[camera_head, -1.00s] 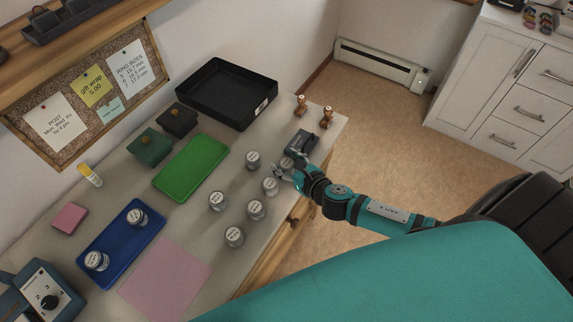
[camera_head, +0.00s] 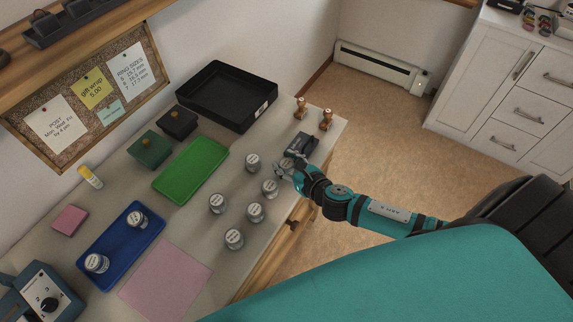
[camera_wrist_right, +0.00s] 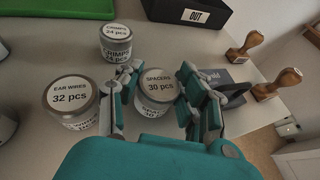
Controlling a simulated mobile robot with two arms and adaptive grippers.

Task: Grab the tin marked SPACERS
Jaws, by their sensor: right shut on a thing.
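The tin marked SPACERS (camera_wrist_right: 157,86) has a white round label reading 30 pcs and stands upright between the fingers of my right gripper (camera_wrist_right: 159,98) in the right wrist view. In the head view the right gripper (camera_head: 285,171) is at the right end of the table, shut around that tin (camera_head: 287,163), which its fingers partly hide. The tin looks to be at table height; I cannot tell whether it is clear of the surface. My left gripper is not in view.
The EAR WIRES tin (camera_wrist_right: 70,99) and CRIMPS tin (camera_wrist_right: 116,41) stand close by, with several similar tins further left. A dark box-like item (camera_head: 301,143) and two wooden stamps (camera_head: 326,118) are just beyond. A black OUT tray (camera_head: 228,92) stands at the back.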

